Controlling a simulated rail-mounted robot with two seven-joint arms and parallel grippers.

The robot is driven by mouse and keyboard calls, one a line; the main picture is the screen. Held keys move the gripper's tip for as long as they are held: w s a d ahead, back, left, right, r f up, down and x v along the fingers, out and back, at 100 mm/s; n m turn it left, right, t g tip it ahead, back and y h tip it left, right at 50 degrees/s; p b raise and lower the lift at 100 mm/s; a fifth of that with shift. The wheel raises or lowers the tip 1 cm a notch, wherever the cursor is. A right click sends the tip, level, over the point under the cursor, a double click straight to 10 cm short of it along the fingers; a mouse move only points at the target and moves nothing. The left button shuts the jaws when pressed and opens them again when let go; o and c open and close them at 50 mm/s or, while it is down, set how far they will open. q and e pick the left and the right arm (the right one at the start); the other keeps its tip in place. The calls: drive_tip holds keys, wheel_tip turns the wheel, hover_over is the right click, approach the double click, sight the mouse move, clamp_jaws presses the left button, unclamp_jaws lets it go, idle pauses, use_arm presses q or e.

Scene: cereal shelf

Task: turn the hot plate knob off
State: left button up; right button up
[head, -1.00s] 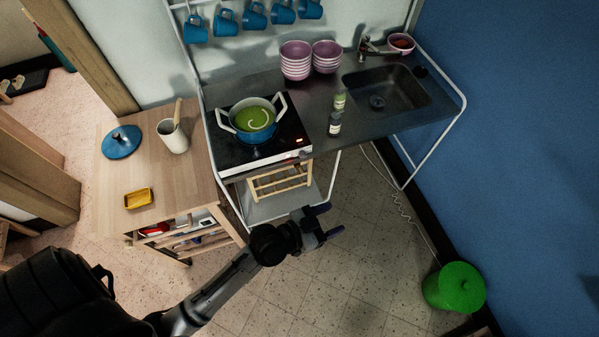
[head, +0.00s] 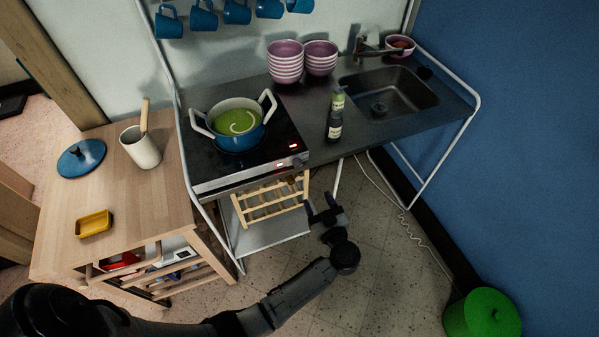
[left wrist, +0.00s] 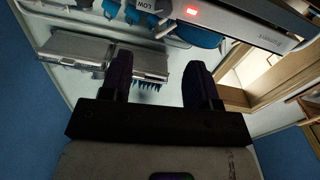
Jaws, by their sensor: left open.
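The hot plate (head: 215,176) stands on the left part of the counter, with red lights on its front edge. A blue pot (head: 238,140) with green soup sits on top. My left gripper (head: 322,209) is open and empty, in front of and below the knob, apart from it. In the left wrist view, the fingers (left wrist: 160,80) are spread, with the hot plate's front panel (left wrist: 260,25) and a red light beyond them. My right gripper is not in view.
A wooden cart (head: 115,190) with a blue lid, a utensil crock and a yellow dish stands left. A wooden rack (head: 270,200) sits below. Floor in front is open.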

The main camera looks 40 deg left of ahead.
sight(299, 166)
use_arm(q)
drive_tip(key=x, duration=0.8)
drive_tip(key=b+x, duration=0.1)
drive_tip(key=x, duration=0.2)
drive_tip(key=shift+a+f, duration=0.3)
drive_tip(key=shift+a, duration=0.15)
drive_tip(key=shift+x, duration=0.95)
drive_tip(key=shift+c, duration=0.4)
